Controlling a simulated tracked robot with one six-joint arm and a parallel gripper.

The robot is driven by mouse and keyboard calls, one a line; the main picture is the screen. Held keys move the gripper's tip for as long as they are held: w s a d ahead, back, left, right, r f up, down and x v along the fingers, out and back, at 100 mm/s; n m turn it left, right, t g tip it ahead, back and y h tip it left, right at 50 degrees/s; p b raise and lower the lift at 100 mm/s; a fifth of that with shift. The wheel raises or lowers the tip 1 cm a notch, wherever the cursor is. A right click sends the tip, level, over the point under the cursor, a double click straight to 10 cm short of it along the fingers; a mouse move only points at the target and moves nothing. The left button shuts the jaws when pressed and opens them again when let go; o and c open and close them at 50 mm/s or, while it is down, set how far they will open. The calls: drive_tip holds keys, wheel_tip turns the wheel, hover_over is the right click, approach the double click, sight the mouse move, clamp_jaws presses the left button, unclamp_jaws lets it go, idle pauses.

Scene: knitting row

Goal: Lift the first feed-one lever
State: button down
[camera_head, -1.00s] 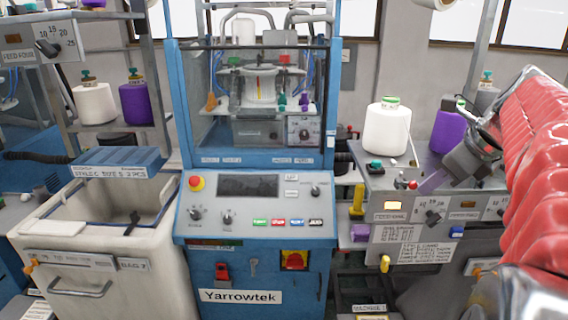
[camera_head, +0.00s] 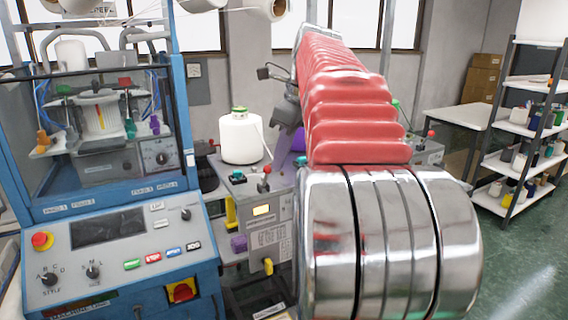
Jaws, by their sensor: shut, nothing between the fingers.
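A feed unit (camera_head: 285,212) with a lit amber window stands right of the blue knitting machine. A red-knobbed lever (camera_head: 265,172) stands on its top; a teal knob (camera_head: 238,175) is to its left. Yellow (camera_head: 231,211) and purple (camera_head: 238,243) handles and another yellow one (camera_head: 268,266) are on its left side and front. I cannot read which is the feed-one lever. My gripper (camera_head: 288,122) is small and partly hidden behind my red-sleeved arm. It is shut and empty, behind and above the unit's top, apart from the red-knobbed lever.
A purple cone (camera_head: 298,139) is partly hidden by my arm. The blue machine (camera_head: 100,212) is at the left. Shelves (camera_head: 520,130) stand at the right, with open green floor (camera_head: 525,260) before them.

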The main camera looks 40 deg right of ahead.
drive_tip(key=shift+w, duration=0.1)
drive_tip(key=shift+r, duration=0.7)
drive_tip(key=d+v, duration=0.2)
drive_tip(key=v, duration=0.9)
drive_tip(key=shift+s+d, duration=0.15)
drive_tip(key=shift+s, duration=0.15)
idle(0.6)
idle(0.5)
